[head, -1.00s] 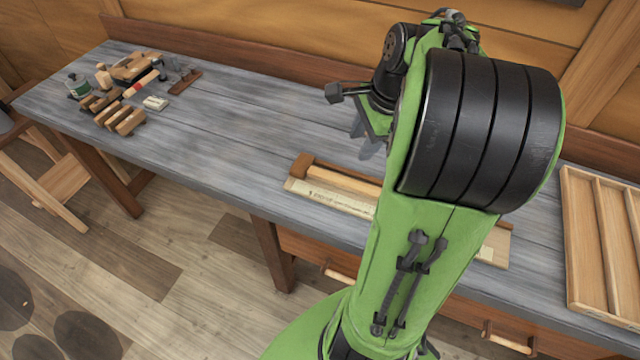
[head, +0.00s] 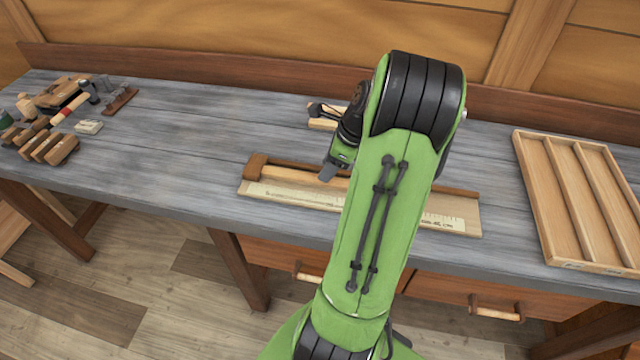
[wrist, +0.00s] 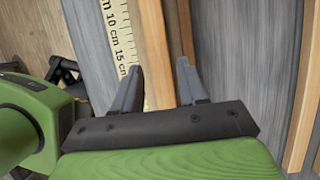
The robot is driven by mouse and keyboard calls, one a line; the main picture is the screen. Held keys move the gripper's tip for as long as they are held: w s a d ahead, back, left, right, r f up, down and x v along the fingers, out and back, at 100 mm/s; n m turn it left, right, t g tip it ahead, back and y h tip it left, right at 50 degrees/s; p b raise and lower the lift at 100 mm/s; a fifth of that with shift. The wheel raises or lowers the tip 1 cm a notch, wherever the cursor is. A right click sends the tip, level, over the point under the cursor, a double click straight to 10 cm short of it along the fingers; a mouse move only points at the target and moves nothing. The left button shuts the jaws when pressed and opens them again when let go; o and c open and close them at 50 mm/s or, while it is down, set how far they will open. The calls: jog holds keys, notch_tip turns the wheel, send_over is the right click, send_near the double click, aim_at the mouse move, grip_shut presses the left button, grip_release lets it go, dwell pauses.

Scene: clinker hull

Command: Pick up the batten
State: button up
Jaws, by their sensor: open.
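The batten (head: 308,178) looks to be the light wooden strip lying along a measuring board (head: 268,194) with a printed ruler, its left end at a brown stop block (head: 255,165). My arm hides its middle and right part. My gripper (head: 328,172) is over the strip, with its fingers pointing down. In the wrist view the batten (wrist: 158,55) runs between the two spread fingers of my gripper (wrist: 160,82), one finger over the ruler side and the other past the brown fence (wrist: 180,35). I cannot tell how high the fingertips are above it.
A light wooden piece (head: 322,123) lies behind my arm, partly hidden. A tray with long slots (head: 532,195) stands at the right. Planes, clamps and other tools (head: 60,115) crowd the left end of the grey bench (head: 190,130). The bench between them and the board is clear.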

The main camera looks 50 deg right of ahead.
jog(key=b+x, duration=0.1)
jog(key=x, duration=0.3)
jog(key=shift+f, duration=0.15)
jog(key=c, duration=0.8)
jog(key=shift+r, duration=0.25)
